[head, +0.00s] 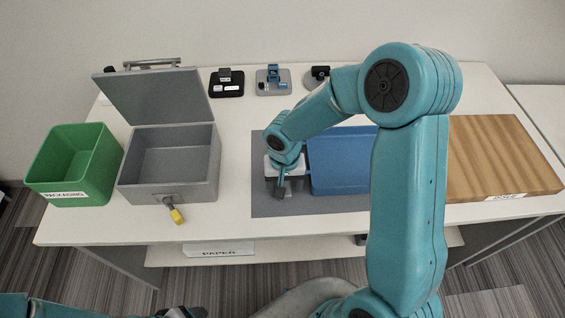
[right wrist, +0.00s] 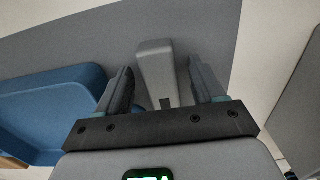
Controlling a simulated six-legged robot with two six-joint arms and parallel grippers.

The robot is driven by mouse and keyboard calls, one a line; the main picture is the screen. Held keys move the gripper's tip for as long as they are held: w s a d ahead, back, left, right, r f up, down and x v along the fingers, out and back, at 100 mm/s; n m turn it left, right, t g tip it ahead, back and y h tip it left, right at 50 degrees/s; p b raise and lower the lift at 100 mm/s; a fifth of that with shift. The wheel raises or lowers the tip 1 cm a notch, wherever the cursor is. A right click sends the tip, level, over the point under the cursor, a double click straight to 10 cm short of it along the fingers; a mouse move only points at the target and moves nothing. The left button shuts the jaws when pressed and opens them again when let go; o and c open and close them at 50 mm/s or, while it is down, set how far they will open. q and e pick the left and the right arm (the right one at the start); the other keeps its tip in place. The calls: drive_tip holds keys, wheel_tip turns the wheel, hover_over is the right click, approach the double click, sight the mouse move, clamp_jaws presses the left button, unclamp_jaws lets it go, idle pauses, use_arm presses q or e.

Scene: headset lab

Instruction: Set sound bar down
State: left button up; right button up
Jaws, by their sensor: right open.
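A light grey bar, likely the sound bar (right wrist: 157,70), lies on the grey mat in the right wrist view. It sits between the two fingers of my right gripper (right wrist: 160,78), with a gap on either side. In the head view my right gripper (head: 281,188) is low over the left part of the grey mat (head: 265,205), and the bar is mostly hidden there. My right gripper is open. Of my left arm, only a part shows at the bottom left edge of the head view, with a dark end (head: 183,312) cut off by the frame.
A blue tray (head: 335,160) is just right of the gripper. A wooden board (head: 500,155) is at the right. An open grey box (head: 170,190) with a yellow-tagged latch and a green bin (head: 70,165) stand left. Small devices on stands line the back.

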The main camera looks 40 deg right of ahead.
clamp_jaws()
